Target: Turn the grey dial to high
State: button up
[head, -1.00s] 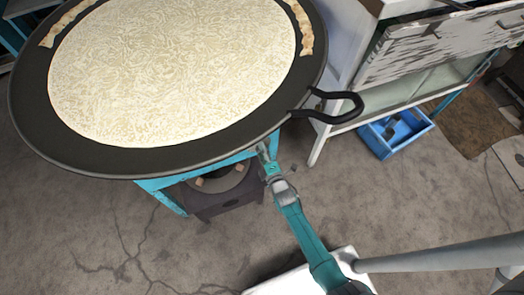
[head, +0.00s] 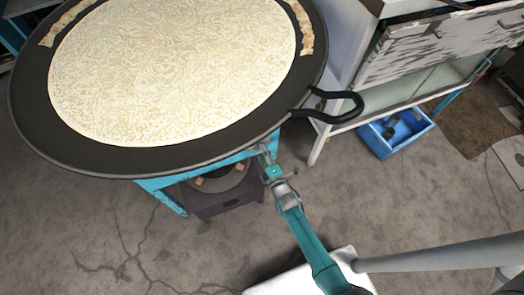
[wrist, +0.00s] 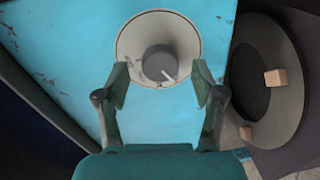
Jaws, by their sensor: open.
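The grey dial (wrist: 159,64) shows in the wrist view, on a round pale plate (wrist: 130,40) fixed to a blue panel (wrist: 60,25). A white mark on the dial points to the lower right. My gripper (wrist: 160,82) is open, with its two fingers reaching up to the left and right of the dial's lower part. In the head view my gripper (head: 266,158) is at the blue stand's right corner, just below the pan's rim. The dial is hidden there.
A dark burner (head: 225,195) is under the stand. A blue crate (head: 400,140) lies by a white cabinet (head: 345,45). The floor in front is mostly clear.

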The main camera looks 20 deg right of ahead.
jog(key=s, duration=1)
jog(key=shift+s+r, duration=0.15)
jog(key=shift+r, duration=0.2)
jog(key=s+r+m+g, duration=0.1)
jog(key=s+r+m, duration=0.35)
jog(key=s, duration=0.55)
jog(key=s+r+m, duration=0.4)
jog(key=s+r, duration=0.2)
jog(key=s, duration=0.4)
jog(key=s+r+m, duration=0.4)
jog(key=s+r, duration=0.1)
jog(key=r, duration=0.4)
jog(key=s+r+m+g, duration=0.1)
jog(key=s+r+m, duration=0.3)
jog(key=r, duration=0.5)
jog(key=shift+s, duration=1.1)
